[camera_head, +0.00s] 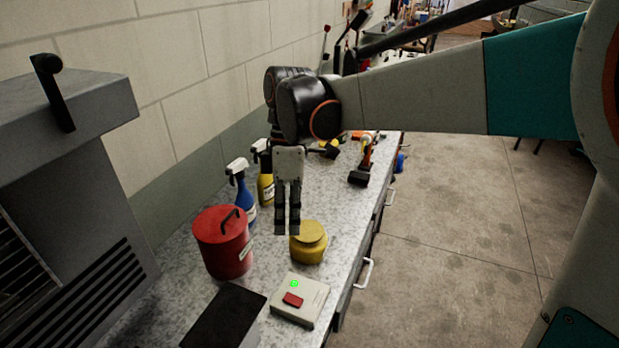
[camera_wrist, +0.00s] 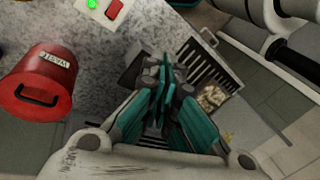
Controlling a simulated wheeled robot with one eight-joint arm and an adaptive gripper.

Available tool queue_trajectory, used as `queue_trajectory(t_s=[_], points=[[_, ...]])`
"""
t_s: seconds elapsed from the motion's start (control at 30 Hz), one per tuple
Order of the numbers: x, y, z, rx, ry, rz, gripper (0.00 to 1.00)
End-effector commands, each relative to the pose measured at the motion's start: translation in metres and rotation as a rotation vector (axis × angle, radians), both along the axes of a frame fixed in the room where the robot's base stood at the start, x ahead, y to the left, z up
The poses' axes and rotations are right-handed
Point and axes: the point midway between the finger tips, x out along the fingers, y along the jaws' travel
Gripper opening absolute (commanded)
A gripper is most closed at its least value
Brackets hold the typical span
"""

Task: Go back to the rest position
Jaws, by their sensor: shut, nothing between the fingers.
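My gripper (camera_head: 287,229) hangs pointing down over the grey speckled counter (camera_head: 180,295) in the head view. Its fingers are together and hold nothing. In that view it stands in front of the spray bottles and overlaps the left edge of the yellow container (camera_head: 308,243). In the wrist view my gripper (camera_wrist: 163,62) shows its teal fingers closed, above the counter and a dark slotted surface.
A red waste can (camera_head: 222,243), a blue spray bottle (camera_head: 243,192), a yellow spray bottle (camera_head: 265,175) and a box with a red switch (camera_head: 299,300) stand on the counter. A dark slab (camera_head: 224,316) lies in front. The floor (camera_head: 460,220) at right is clear.

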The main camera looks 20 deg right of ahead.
Motion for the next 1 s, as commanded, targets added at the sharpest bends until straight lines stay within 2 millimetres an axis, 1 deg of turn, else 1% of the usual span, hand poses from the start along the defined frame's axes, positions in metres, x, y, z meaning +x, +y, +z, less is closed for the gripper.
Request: queue_trajectory(t_s=[0.03, 0.2, 0.37, 0.47, 0.7, 1.0], points=[[-0.007, -0.003, 0.002, -0.004, -0.002, -0.034, 0.0], [-0.011, -0.008, 0.007, -0.016, -0.008, -0.114, 0.0], [-0.02, -0.016, 0.0, -0.034, -0.054, -0.211, 0.0], [-0.029, -0.027, -0.011, -0.054, -0.12, -0.331, 0.0], [-0.056, -0.058, -0.044, -0.068, -0.315, -0.697, 0.0], [-0.086, -0.094, -0.091, 0.008, -0.542, -1.136, 0.0]])
